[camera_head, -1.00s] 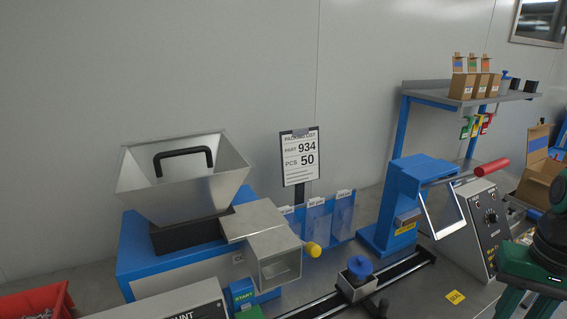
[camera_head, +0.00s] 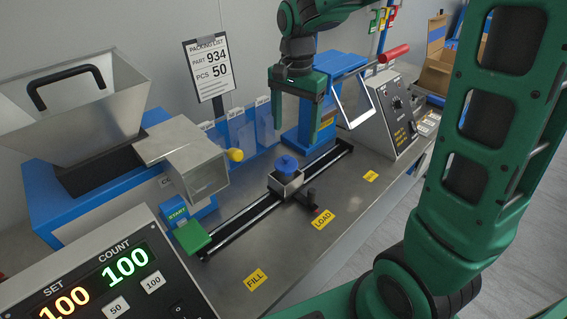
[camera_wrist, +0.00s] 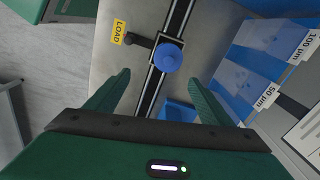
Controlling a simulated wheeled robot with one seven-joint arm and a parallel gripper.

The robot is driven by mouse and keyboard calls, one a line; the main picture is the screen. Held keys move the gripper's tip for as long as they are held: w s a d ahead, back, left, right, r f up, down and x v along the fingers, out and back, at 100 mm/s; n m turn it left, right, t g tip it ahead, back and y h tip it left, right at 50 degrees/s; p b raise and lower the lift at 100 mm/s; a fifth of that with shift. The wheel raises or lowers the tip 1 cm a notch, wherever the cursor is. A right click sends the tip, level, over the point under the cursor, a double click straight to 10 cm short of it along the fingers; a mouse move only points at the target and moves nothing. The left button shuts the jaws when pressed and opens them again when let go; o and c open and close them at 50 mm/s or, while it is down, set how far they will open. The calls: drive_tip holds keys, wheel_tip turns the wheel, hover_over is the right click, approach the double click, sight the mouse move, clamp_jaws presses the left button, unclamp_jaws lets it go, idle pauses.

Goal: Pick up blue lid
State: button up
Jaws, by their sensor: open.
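The blue lid (camera_head: 287,163) is a round disc with a small knob. It sits on a metal block carriage (camera_head: 285,183) on the black rail, beside the LOAD label. In the wrist view the blue lid (camera_wrist: 168,60) lies ahead of my fingers, near the top middle. My gripper (camera_head: 315,138) is green, points down and hangs above and to the right of the lid in the head view. In the wrist view my gripper (camera_wrist: 155,92) has its fingers wide apart with nothing between them.
A black rail (camera_head: 240,222) runs across the steel bench. Blue bins (camera_head: 250,130) and a blue press (camera_head: 305,125) stand behind it. A metal chute (camera_head: 195,165) and the count display (camera_head: 105,275) are at the left. The bench front near the FILL label (camera_head: 256,279) is clear.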

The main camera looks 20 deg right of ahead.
sight(287, 157)
drive_tip(key=shift+w+a+f, duration=0.4)
drive_tip(key=shift+w+a, duration=0.05)
drive_tip(key=shift+a, duration=0.2)
wheel_tip(287, 157, down, 5)
drive_tip(key=shift+r, duration=0.1)
drive_tip(key=shift+a+f, duration=0.15)
drive_tip(key=shift+f, duration=1.2)
drive_tip(key=shift+a+f, duration=0.15)
drive_tip(key=shift+f, duration=1.2)
drive_tip(key=c, duration=1.1)
drive_tip(key=shift+c, duration=0.5)
